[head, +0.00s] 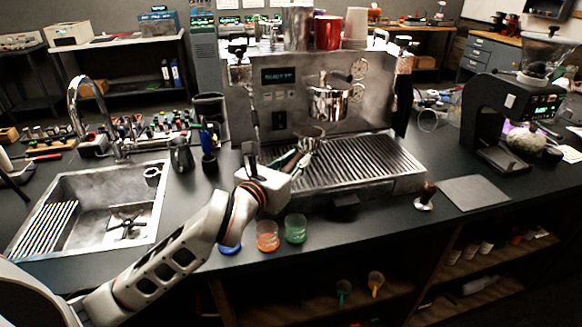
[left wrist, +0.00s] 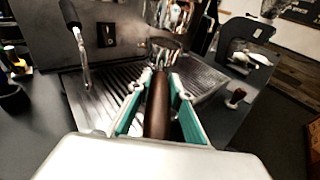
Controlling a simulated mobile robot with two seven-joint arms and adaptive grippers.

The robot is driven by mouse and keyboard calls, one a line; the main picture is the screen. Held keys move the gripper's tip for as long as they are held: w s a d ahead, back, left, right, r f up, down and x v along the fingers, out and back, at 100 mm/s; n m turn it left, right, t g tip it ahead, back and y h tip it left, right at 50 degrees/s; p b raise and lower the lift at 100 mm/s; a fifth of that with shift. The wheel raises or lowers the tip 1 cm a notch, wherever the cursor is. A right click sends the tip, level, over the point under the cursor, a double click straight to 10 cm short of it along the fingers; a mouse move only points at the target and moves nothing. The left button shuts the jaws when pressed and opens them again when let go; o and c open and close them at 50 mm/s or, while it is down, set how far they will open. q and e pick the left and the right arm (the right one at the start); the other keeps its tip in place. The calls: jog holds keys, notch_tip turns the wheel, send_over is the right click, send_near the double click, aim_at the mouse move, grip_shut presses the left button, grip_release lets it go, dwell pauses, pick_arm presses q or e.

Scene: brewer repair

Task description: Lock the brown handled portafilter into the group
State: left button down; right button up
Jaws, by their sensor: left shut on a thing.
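The portafilter shows in the left wrist view with its brown handle (left wrist: 157,105) running between the fingers of my left gripper (left wrist: 155,90). Its metal basket (left wrist: 166,48) points away from me, toward the machine. In the head view the portafilter basket (head: 312,133) is above the drip tray (head: 345,165), below and apart from the chrome group (head: 329,103) on the espresso machine (head: 285,92). My left gripper (head: 298,158) is shut on the handle, which it mostly hides in the head view. My right gripper is not in view.
Steam wand (left wrist: 80,50) hangs left of the gripper. Cups, including a red one (head: 328,32), stand on the machine. Small orange (head: 267,238) and green (head: 295,230) cups stand near the counter edge. A tamper (head: 426,195) and grinder (head: 510,110) are at right, a sink (head: 95,210) at left.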

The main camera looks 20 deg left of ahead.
aim_at(316, 133)
pick_arm(q)
jog(key=shift+w+d, duration=0.15)
jog(key=shift+w, duration=0.65)
jog(key=shift+w+d, duration=0.1)
jog(key=shift+w, duration=0.65)
jog(key=shift+w+d+r+b, duration=0.1)
jog(key=shift+w+d+b, duration=0.1)
jog(key=shift+w, duration=1.1)
jog(key=shift+w+d+b, duration=0.1)
jog(key=shift+w+d, duration=0.05)
jog(key=shift+w, duration=1.15)
jog(key=shift+w+d, duration=0.15)
jog(key=shift+w, duration=0.95)
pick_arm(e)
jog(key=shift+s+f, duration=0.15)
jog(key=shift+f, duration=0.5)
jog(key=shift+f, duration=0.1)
pick_arm(q)
jog(key=shift+r, duration=0.2)
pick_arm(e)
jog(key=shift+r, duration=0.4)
pick_arm(q)
jog(key=shift+p, duration=0.65)
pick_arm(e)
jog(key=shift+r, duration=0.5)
pick_arm(q)
jog(key=shift+r+p, duration=0.8)
jog(key=shift+p, duration=0.4)
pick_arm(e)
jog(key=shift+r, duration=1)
